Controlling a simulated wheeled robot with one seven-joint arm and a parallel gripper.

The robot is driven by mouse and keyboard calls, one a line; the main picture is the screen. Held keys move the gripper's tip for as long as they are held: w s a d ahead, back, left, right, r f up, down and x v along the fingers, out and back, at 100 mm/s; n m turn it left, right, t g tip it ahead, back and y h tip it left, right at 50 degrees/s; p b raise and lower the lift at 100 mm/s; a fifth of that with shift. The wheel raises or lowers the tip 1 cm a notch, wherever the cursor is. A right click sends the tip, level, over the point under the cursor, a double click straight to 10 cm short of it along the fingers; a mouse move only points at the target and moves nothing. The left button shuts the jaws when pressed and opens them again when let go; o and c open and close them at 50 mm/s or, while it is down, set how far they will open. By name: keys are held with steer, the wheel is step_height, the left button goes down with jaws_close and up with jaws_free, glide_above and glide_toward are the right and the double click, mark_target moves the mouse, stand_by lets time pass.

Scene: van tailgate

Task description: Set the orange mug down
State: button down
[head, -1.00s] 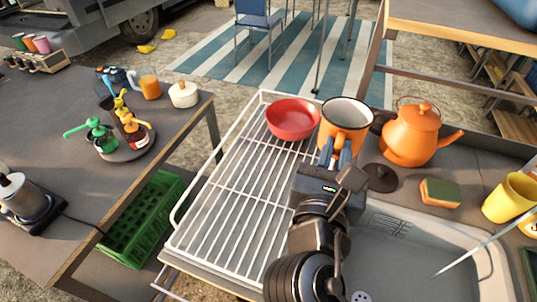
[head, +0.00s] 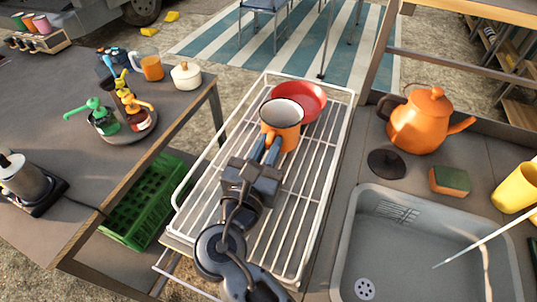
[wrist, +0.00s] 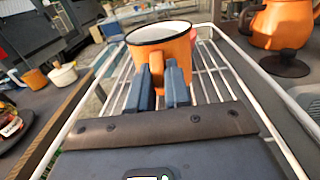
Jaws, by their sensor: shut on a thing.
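The orange mug (head: 283,137) has a white inside and a dark rim. It is upright over the white wire dish rack (head: 215,185), in front of the red bowl (head: 309,98), which it partly hides. My gripper (head: 266,150) is shut on the mug's handle, on the near side. In the wrist view the two blue fingers (wrist: 164,84) close around the handle of the orange mug (wrist: 172,48). The mug's base is partly hidden by the fingers, so I cannot tell whether it touches the rack wires.
An orange kettle (head: 420,122), a dark lid (head: 387,163) and a sponge (head: 449,180) stand right of the rack. The sink (head: 420,245) is at the lower right. A green crate (head: 148,205) is left. The rack's near and left parts are clear.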

steer(key=shift+f, duration=1.2)
steer(key=c, duration=1.1)
jaws_free()
steer(key=shift+f, duration=0.1)
steer(key=shift+s, duration=0.15)
steer(key=b+v, duration=0.1)
steer(key=v, duration=1)
steer(key=shift+s+a, duration=0.2)
steer(key=shift+s, duration=0.15)
